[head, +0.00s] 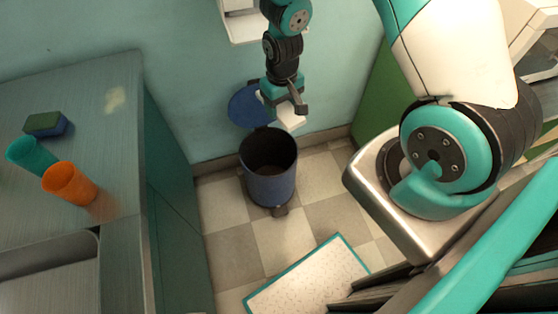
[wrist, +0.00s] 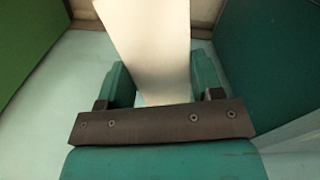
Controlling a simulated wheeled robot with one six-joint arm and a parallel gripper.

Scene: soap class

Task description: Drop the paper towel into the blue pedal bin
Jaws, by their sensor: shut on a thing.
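The blue pedal bin (head: 270,187) stands upright on the checkered floor near the wall. Its round blue lid (head: 246,106) is raised at the back, so the dark opening shows. My gripper (head: 287,106) is shut on the white paper towel (head: 292,121), which hangs below the fingers. In the head view they appear above and slightly right of the bin's back rim; the exact height and depth are hard to tell. In the wrist view, the paper towel (wrist: 150,45) is a pale strip between the two teal fingers of my gripper (wrist: 162,85). The bin is not clearly visible there.
A counter (head: 85,110) at left holds a sponge (head: 47,124), a teal cup (head: 33,155) and an orange cup (head: 69,183). A white wall unit (head: 238,22) hangs above. A white mat (head: 308,280) lies on the floor. Tiles between bin and mat are clear.

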